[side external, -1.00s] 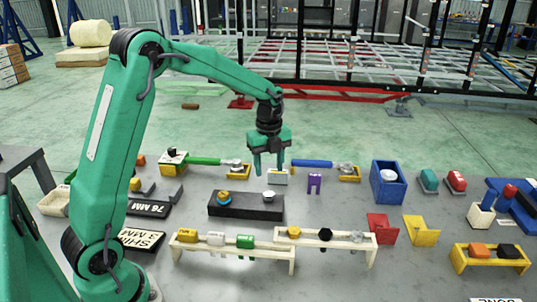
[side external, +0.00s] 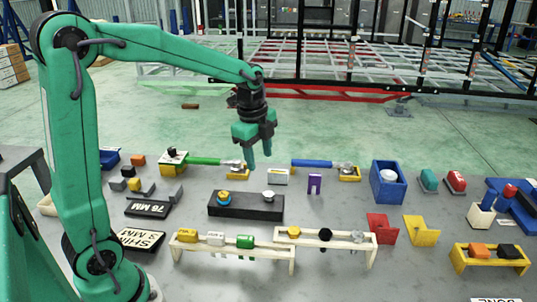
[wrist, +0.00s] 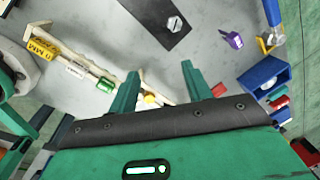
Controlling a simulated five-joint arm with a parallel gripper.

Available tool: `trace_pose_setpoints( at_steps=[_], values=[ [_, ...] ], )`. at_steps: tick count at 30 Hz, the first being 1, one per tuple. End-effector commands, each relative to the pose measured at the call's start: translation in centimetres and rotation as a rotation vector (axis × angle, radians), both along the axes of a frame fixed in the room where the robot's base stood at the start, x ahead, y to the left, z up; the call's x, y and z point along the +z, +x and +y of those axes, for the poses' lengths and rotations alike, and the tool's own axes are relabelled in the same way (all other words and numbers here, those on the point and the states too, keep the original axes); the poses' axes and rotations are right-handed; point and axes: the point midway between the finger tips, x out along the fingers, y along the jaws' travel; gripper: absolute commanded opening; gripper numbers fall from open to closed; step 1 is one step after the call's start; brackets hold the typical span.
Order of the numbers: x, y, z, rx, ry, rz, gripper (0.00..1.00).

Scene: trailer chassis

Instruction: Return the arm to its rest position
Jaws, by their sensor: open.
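My gripper (side external: 259,160) is a green two-finger jaw hanging from my green arm, pointing down above the table's back part. In the wrist view its two fingers (wrist: 159,80) stand apart with nothing held between them. My arm is bent, with the upper link near vertical on the left and the forearm sloping down to the right. The black block with knobs (side external: 240,212) is on the table below and in front of my gripper. A white-fronted block (side external: 278,177) stands just right of my fingertips, apart from them in the side view.
Two cream racks (side external: 225,254) with coloured pieces stand at the front. A green-handled tool (side external: 203,161) and a blue-handled tool (side external: 318,164) lie behind. A blue bin (side external: 374,186) with a white item is on the right. Label plates (side external: 149,209) lie left. Bare grey table shows between them.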

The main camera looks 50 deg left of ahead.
Motion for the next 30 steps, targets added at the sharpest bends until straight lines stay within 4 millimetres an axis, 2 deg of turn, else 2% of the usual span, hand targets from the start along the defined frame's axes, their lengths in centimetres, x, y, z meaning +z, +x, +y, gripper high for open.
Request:
trace_pose_setpoints(
  at_steps=[6, 15, 22, 30],
  values=[
    [2.6, -3.6, -1.5, 0.249, -0.040, -0.079, 0.49],
    [4.7, -8.7, -3.2, 0.596, -0.131, -0.175, 0.49],
    [5.2, -12.5, -4.3, 0.855, -0.228, -0.243, 0.49],
    [4.8, -16.4, -5.2, 1.132, -0.359, -0.297, 0.49]
  ],
)
